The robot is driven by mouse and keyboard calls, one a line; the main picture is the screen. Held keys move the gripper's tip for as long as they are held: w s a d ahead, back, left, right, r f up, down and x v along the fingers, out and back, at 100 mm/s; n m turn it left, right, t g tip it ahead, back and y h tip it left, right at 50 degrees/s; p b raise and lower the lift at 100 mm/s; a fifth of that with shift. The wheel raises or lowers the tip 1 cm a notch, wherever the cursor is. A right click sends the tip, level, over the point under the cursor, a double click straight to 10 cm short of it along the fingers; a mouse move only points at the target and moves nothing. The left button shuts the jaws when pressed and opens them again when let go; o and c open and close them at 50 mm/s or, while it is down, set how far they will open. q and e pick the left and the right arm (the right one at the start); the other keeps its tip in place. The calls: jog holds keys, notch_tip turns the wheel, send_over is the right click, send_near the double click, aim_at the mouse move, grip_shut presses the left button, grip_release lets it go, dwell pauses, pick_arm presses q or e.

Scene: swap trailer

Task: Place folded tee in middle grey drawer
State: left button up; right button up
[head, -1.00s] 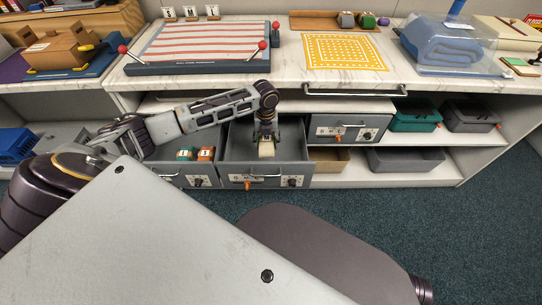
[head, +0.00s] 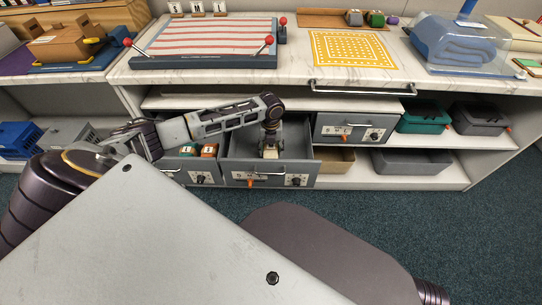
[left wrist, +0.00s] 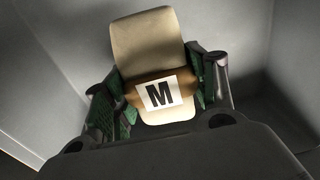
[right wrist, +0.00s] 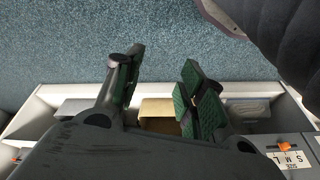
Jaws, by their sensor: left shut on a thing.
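The folded tee (left wrist: 148,45) is cream with a brown band and a white "M" label. It also shows small in the head view (head: 270,153). My left gripper (head: 270,143) reaches down into the open middle grey drawer (head: 235,180) and is shut on the tee. In the left wrist view the green finger pads (left wrist: 160,95) flank the tee, with grey drawer walls around it. I cannot tell whether the tee touches the drawer floor. My right gripper (right wrist: 163,68) is open and empty in the right wrist view.
The left drawer (head: 203,178) is also open, with green and orange labelled items (head: 208,150) inside. The right drawer (head: 350,129) is shut. Teal (head: 424,120) and dark bins (head: 478,121) stand on the shelf to the right. The marble counter (head: 300,85) overhangs the drawers.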

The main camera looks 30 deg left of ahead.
jog(key=shift+s, duration=0.2)
pick_arm(q)
jog(key=shift+f, duration=0.6)
notch_tip(320, 180, down, 2)
jog(key=shift+f+b, duration=0.2)
jog(key=shift+b, duration=0.5)
jog(key=shift+f, duration=0.2)
pick_arm(e)
jog(key=shift+a+r, duration=0.1)
jog(key=shift+r, duration=0.8)
pick_arm(q)
jog(key=o, duration=1.1)
pick_arm(e)
jog(key=shift+f, duration=0.15)
jog(key=shift+w, duration=0.15)
